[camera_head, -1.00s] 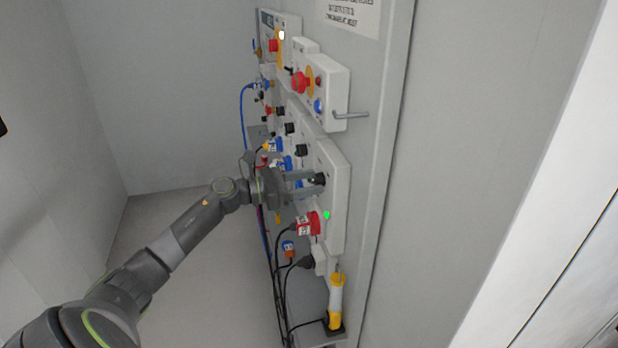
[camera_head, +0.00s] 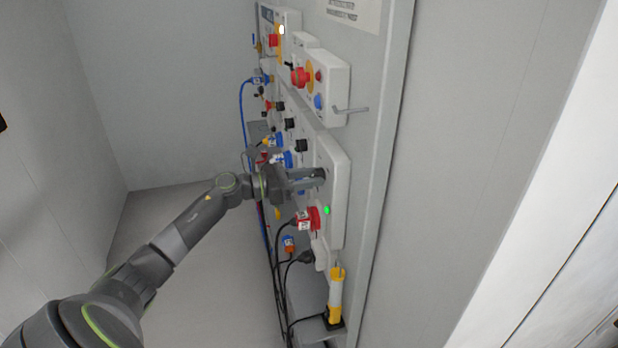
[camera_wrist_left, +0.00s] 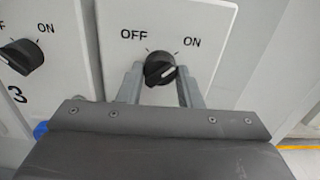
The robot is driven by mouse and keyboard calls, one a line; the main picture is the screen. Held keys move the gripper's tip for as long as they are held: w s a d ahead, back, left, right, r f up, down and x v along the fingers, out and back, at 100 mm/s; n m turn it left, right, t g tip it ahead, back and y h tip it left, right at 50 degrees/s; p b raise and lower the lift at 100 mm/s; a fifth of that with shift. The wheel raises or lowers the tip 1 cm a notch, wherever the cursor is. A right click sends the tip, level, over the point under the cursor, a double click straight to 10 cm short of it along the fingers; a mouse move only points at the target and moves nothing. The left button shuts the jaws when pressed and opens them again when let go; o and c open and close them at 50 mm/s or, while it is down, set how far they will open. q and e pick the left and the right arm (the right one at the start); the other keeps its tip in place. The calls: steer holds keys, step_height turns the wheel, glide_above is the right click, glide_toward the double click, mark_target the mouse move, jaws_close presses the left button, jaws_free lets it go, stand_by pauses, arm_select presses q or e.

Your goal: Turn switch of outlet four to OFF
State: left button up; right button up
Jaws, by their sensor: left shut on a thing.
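The switch (camera_wrist_left: 160,68) is a black round knob on a white panel (camera_wrist_left: 217,20), between a printed OFF at upper left and ON at upper right. A white mark shows on the knob's right side, towards ON. My left gripper (camera_head: 318,179) is at the panel, with its fingers shut on the knob from both sides. In the left wrist view its grey fingers (camera_wrist_left: 160,84) stand left and right of the knob. In the head view the fingers mostly hide the knob. A green light (camera_head: 326,210) is lit below it. My right gripper is not in view.
A neighbouring switch (camera_wrist_left: 20,57) marked 3 sits to the left in the wrist view. A red plug (camera_head: 309,218) and a yellow-white connector (camera_head: 336,295) are below. A red emergency button (camera_head: 299,77) and a metal hook (camera_head: 350,110) are above. Cables hang left of the panel.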

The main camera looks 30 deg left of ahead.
arm_select(q)
steer(key=n+p, duration=0.1)
steer(key=n, duration=0.6)
steer(key=shift+r+n+p, duration=0.15)
steer(key=shift+n+p, duration=0.25)
steer(key=n+p, duration=0.2)
steer(key=n, duration=0.2)
steer(key=shift+n, duration=0.3)
steer(key=n+p, duration=0.3)
steer(key=n, duration=0.2)
steer(key=shift+p, duration=0.35)
steer(key=shift+n, duration=0.3)
steer(key=o, duration=1)
